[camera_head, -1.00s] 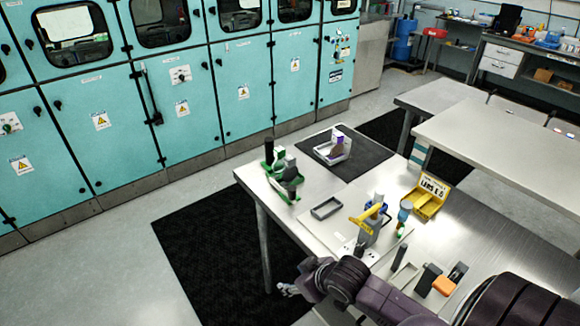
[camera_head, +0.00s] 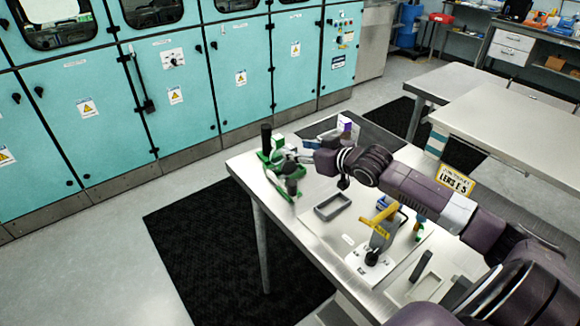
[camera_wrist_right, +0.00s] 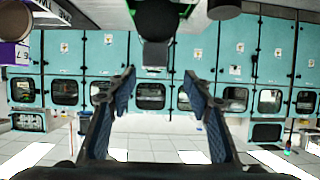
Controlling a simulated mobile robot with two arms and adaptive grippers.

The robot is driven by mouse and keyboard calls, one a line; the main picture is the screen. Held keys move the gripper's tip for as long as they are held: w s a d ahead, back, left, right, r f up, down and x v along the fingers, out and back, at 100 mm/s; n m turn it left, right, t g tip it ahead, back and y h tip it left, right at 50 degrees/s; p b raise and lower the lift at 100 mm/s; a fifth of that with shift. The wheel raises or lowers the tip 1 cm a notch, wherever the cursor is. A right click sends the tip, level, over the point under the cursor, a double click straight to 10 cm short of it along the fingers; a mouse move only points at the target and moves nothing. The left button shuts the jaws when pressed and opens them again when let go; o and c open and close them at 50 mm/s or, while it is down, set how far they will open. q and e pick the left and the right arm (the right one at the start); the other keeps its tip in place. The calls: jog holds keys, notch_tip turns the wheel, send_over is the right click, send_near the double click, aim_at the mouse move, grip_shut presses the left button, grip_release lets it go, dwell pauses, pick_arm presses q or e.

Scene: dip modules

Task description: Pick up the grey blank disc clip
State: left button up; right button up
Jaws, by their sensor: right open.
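A green rack (camera_head: 283,190) stands at the far left corner of the table, with a tall black cylinder (camera_head: 266,138) and grey parts (camera_head: 292,184) on it. I cannot tell for sure which grey part is the blank disc clip. My right gripper (camera_head: 292,158) reaches over the rack from the right and partly hides it. In the right wrist view, which is upside down, its two blue-padded fingers (camera_wrist_right: 160,100) are spread and empty. A small grey block (camera_wrist_right: 155,54) shows in line with the gap, beyond the fingertips. My left gripper is not in view.
A grey open tray (camera_head: 332,207) lies right of the rack. A grey stand with a yellow part (camera_head: 380,228) is nearer. A yellow labelled bin (camera_head: 455,180) is partly behind my arm.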

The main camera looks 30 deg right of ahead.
aim_at(293, 148)
jog(key=shift+w+f, duration=0.25)
jog(key=shift+w, duration=0.35)
jog(key=shift+w+d+f, duration=0.1)
jog(key=shift+w+f, duration=0.05)
jog(key=shift+w, duration=0.15)
jog(key=x, duration=0.1)
jog(key=p+x, duration=0.1)
jog(key=x, duration=0.1)
jog(key=shift+w+d+f+p, duration=0.2)
jog(key=shift+w+f+p, duration=0.05)
jog(key=shift+f+p, duration=0.15)
jog(key=shift+w+f, duration=0.25)
jog(key=shift+w, duration=0.15)
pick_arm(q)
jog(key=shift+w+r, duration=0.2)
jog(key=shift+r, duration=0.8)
pick_arm(e)
jog(key=shift+s, duration=0.1)
jog(key=c, duration=1.2)
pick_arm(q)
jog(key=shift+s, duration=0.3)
pick_arm(e)
grip_shut()
